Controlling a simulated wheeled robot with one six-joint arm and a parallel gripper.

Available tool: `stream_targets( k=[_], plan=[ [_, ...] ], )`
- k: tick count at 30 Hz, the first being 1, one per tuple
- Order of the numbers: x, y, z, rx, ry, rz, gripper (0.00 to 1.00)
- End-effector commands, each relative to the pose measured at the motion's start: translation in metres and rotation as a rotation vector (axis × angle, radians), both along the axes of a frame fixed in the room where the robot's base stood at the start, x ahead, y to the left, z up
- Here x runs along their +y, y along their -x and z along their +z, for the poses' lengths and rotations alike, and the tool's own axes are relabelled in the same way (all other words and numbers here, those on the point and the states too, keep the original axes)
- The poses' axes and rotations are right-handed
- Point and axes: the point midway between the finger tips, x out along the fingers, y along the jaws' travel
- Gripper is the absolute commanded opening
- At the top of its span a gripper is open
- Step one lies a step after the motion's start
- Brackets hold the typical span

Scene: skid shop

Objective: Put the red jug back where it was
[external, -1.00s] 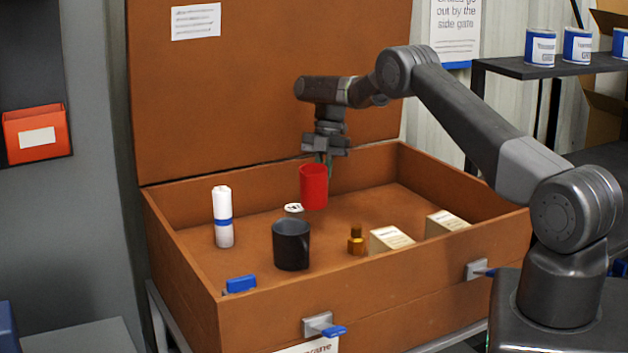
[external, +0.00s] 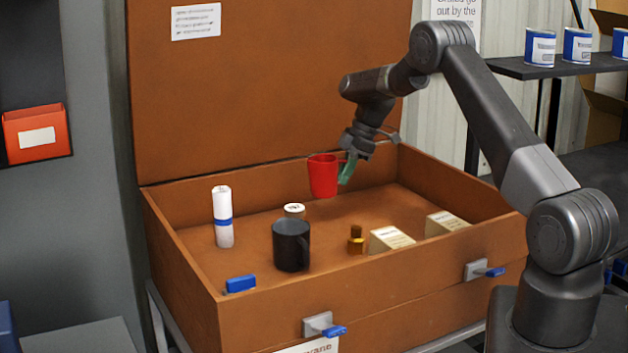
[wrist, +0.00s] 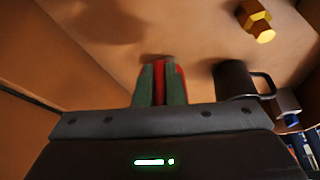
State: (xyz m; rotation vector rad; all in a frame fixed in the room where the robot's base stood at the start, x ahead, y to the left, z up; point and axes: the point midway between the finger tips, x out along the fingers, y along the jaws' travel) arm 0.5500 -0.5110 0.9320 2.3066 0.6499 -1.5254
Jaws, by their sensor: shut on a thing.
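The red jug (external: 322,177) is held in the air above the back middle of the open brown crate (external: 185,270). My gripper (external: 346,168) is shut on the jug's right side, where its handle would be; the fingers hide that part. The jug looks nearly upright.
A white bottle with a blue band (external: 223,217) and a small white-topped item (external: 294,211) stand in the crate. A brass fitting (external: 356,240) and cartons (external: 390,240) (external: 445,223) line the front right. The crate's back right floor is clear.

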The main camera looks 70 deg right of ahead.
Motion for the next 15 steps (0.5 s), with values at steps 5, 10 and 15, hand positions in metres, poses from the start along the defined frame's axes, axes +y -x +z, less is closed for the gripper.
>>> stream_targets(
  k=[5,10,15],
  plan=[
    [-0.007,0.026,0.000,-0.001,0.001,-0.331,0.00],
    [-0.011,0.047,0.003,-0.002,0.002,-0.607,0.00],
    [-0.012,0.068,0.005,-0.002,0.002,-0.847,0.00]
  ],
)
